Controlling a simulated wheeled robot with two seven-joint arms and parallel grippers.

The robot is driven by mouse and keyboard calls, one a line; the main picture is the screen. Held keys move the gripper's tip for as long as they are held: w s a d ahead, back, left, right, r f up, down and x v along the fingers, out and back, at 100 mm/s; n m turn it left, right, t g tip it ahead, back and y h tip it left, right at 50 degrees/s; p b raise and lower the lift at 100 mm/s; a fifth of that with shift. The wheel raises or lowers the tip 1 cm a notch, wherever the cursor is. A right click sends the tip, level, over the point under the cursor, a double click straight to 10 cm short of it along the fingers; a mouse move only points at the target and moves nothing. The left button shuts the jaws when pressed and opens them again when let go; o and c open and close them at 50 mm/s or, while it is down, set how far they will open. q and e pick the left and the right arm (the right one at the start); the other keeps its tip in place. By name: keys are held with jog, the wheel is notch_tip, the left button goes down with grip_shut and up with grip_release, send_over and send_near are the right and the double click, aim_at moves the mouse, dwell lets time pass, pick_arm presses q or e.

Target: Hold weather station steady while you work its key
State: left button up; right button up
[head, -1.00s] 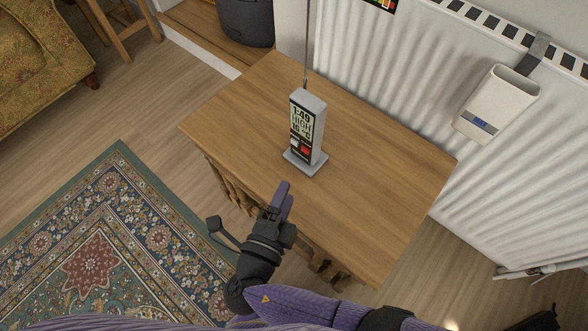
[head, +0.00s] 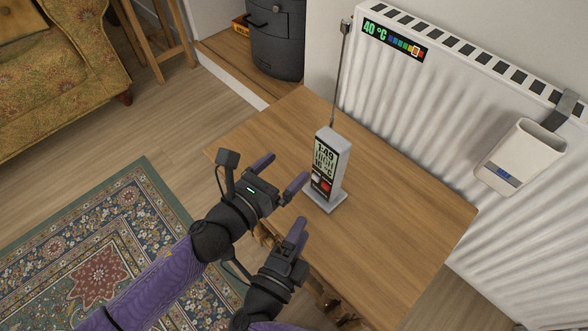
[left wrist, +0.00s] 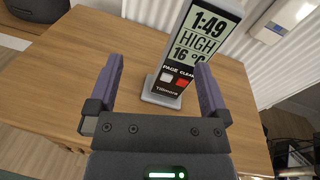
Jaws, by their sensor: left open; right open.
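The weather station (head: 331,168) is a slim grey upright unit with a thin aerial, standing on a wooden table. Its display reads 1:49, HIGH and 16 °C. Below are a white key (left wrist: 167,76) labelled PAGE and a red key (left wrist: 182,82) labelled CLEAR. My left gripper (head: 282,170) is open and empty, just left of the station, its fingers pointing towards it. In the left wrist view the station stands ahead, between the finger lines, leaning in the picture. My right gripper (head: 297,232) is open, lower down near the table's front edge, apart from the station; its fingers overlap in view.
The wooden table (head: 400,215) is otherwise bare, with free room right of the station. A white radiator (head: 430,110) with a 40 °C strip (head: 394,39) stands behind it. A white container (head: 521,157) hangs on the radiator. A patterned rug (head: 120,240) lies left.

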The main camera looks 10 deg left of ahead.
aim_at(340, 141)
pick_arm(q)
jog(key=w+d+m, duration=0.1)
jog(key=w+d, duration=0.1)
jog(key=d, duration=0.1)
jog(key=w+d+r+m+h, duration=0.1)
jog(key=w+d, duration=0.1)
jog(key=d, duration=0.1)
jog(key=w+d+r+m+h, duration=0.1)
jog(key=w+d, duration=0.1)
jog(key=d, duration=0.1)
jog(key=shift+w+d+r, duration=0.1)
jog(key=shift+w+r, duration=0.15)
jog(key=shift+w, duration=0.05)
jog(key=shift+c, duration=0.3)
jog(key=c, duration=1.2)
jog(key=shift+c, duration=0.4)
pick_arm(e)
jog(key=shift+c, duration=0.7)
grip_shut()
